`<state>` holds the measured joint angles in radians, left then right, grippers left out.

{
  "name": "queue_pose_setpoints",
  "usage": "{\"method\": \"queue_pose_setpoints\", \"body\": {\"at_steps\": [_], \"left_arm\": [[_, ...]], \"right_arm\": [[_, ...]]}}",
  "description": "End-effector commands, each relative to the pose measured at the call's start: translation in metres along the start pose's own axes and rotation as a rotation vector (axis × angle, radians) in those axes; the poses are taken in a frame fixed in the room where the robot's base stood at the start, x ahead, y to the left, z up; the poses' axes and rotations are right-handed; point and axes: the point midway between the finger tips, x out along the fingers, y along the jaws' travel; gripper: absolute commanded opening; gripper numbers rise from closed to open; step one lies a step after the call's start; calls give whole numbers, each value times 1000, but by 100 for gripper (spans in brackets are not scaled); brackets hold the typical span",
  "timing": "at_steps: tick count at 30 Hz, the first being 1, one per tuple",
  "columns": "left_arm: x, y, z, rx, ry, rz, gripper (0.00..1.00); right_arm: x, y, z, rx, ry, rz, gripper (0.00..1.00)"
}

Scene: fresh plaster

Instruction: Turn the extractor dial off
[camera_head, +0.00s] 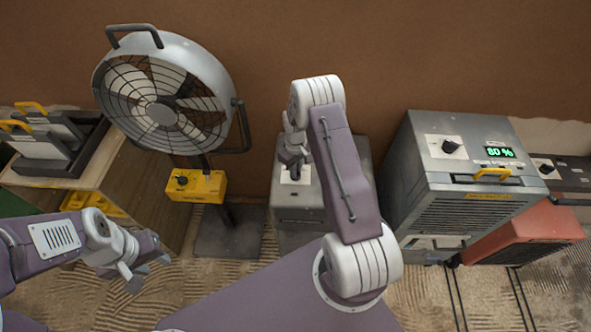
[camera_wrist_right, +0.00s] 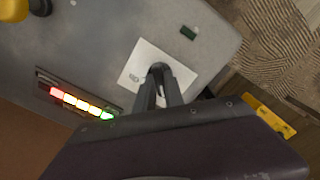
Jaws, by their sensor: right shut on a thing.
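A grey box (camera_head: 302,212) stands against the wall in the middle of the head view, and I take it to be the extractor. Its top carries a white plate (camera_wrist_right: 130,76) with a dark dial (camera_wrist_right: 158,68), mostly hidden by my fingers. My right gripper (camera_head: 292,170) reaches down to this plate and is shut on the dial; its fingers also show in the right wrist view (camera_wrist_right: 160,76). The dial's setting cannot be read. My left gripper (camera_head: 145,277) hangs at the lower left, open and empty, away from the box.
A fan (camera_head: 165,95) with a yellow control box (camera_head: 205,186) stands left. A larger grey unit (camera_head: 450,200) reading 80 % and a red unit (camera_head: 530,228) stand right.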

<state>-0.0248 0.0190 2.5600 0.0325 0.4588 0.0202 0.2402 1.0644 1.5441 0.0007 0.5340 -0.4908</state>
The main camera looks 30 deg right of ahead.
Motion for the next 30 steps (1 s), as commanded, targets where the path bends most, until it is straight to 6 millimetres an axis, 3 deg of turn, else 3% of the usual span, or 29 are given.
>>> {"method": "queue_pose_setpoints", "body": {"at_steps": [4, 5, 7, 17, 30], "left_arm": [[0, 0, 0, 0, 0, 0, 36], [0, 0, 0, 0, 0, 0, 36], [0, 0, 0, 0, 0, 0, 36], [0, 0, 0, 0, 0, 0, 36], [4, 0, 0, 0, 0, 0, 36]], "right_arm": [[-2, 1, -2, -3, 5, 4, 0], [-2, 1, -2, -3, 5, 4, 16], [-2, 1, -2, -3, 5, 4, 35], [-3, 1, -1, -1, 3, 2, 35], [-84, 1, -1, -1, 5, 3, 35]]}}
